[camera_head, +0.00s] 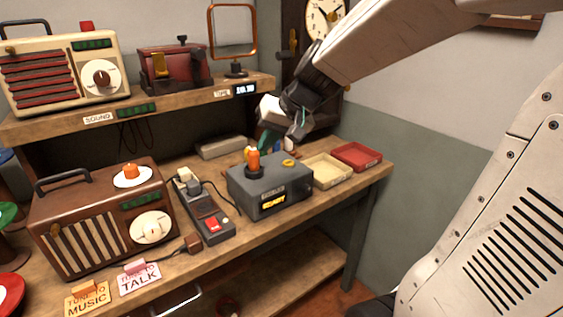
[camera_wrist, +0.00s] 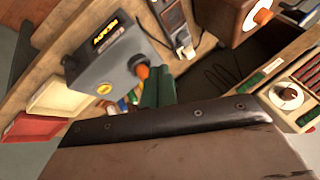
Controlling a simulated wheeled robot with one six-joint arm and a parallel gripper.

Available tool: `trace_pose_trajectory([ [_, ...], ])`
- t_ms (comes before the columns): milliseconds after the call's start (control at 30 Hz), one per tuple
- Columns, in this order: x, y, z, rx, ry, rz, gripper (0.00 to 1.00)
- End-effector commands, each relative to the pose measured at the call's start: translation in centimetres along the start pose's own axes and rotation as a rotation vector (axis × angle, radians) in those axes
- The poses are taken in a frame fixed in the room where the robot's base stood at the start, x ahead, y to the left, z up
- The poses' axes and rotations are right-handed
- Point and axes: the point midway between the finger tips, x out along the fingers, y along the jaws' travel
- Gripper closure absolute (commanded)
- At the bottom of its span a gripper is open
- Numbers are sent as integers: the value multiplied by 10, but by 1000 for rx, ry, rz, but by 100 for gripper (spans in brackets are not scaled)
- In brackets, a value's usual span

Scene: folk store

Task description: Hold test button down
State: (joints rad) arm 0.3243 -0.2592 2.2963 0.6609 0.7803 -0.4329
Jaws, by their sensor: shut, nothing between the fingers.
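A grey box (camera_head: 270,190) stands mid-shelf with a lit yellow display on its front and an orange bulb (camera_head: 253,159) in a dark socket on top. A small yellow round piece (camera_head: 288,162) lies on its top; it also shows in the wrist view (camera_wrist: 103,89). I cannot read a label saying which part is the test button. My gripper (camera_head: 266,140) is above and behind the box, near the bulb, apparently not touching it. Its green fingers (camera_wrist: 159,87) are shut and empty in the wrist view, beside the bulb (camera_wrist: 142,71).
A dark device (camera_head: 207,212) with a red switch lies left of the box. A cream tray (camera_head: 327,181) and a red tray (camera_head: 357,164) sit to the right. A brown radio (camera_head: 70,222) stands left, and an upper shelf (camera_head: 183,104) overhangs the back.

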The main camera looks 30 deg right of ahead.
Motion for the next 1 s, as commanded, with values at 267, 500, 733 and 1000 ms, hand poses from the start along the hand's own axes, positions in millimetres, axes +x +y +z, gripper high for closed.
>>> trace_pose_trajectory([
  [267, 30, 94, -108, 215, 246, 23, 100],
  [500, 34, 124, -130, 268, 307, 46, 100],
  [733, 34, 123, -129, 267, 307, 46, 100],
  [1000, 43, 127, -124, 268, 304, 45, 100],
])
